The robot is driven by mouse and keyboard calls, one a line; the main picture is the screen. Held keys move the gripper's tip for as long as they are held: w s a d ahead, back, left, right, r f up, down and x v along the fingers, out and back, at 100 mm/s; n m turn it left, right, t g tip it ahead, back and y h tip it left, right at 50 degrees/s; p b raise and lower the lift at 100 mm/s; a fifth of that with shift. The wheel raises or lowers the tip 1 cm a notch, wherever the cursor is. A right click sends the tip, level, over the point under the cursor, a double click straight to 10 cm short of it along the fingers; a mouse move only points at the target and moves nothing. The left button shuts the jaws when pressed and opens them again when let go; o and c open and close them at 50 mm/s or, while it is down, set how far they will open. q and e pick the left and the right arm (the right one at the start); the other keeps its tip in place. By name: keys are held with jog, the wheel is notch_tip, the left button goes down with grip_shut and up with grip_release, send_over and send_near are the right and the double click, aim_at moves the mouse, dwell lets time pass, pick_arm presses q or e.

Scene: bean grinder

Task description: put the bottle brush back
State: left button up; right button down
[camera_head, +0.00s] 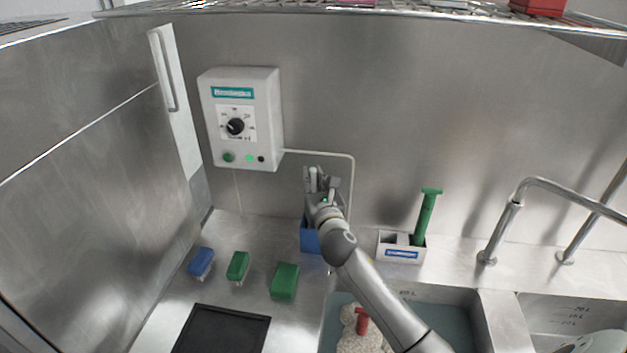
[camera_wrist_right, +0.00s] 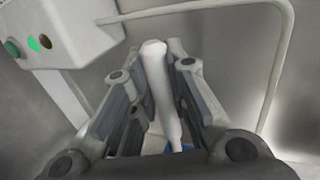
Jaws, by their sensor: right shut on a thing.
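My right gripper (camera_head: 322,182) is up near the back wall, above a blue container (camera_head: 310,238) on the counter. In the wrist view the right gripper (camera_wrist_right: 160,75) is shut on a pale, long handle, taken to be the bottle brush (camera_wrist_right: 156,80). The handle stands roughly upright between the fingers. Blue shows below the handle in the wrist view; I cannot tell whether the brush's lower end is inside the container. My arm hides part of the container. My left gripper is not in view.
A white holder (camera_head: 389,256) with a green-handled brush (camera_head: 426,215) stands right of the container. Blue (camera_head: 200,261) and green (camera_head: 285,281) sponges or brushes lie left, near a black tray (camera_head: 222,330). A control box (camera_head: 241,118) and thin pipe (camera_head: 352,180) are on the wall. A water-filled sink (camera_head: 455,312) lies right.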

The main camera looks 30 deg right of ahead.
jog(key=c, duration=1.9)
grip_release()
jog(key=shift+f, duration=0.15)
jog(key=o, duration=0.5)
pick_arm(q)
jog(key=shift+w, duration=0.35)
pick_arm(e)
jog(key=shift+s, duration=0.1)
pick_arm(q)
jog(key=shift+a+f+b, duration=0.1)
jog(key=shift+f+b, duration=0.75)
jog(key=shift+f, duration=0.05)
pick_arm(e)
jog(key=v, duration=1.1)
jog(key=shift+s+a, duration=0.1)
jog(key=shift+s, duration=0.3)
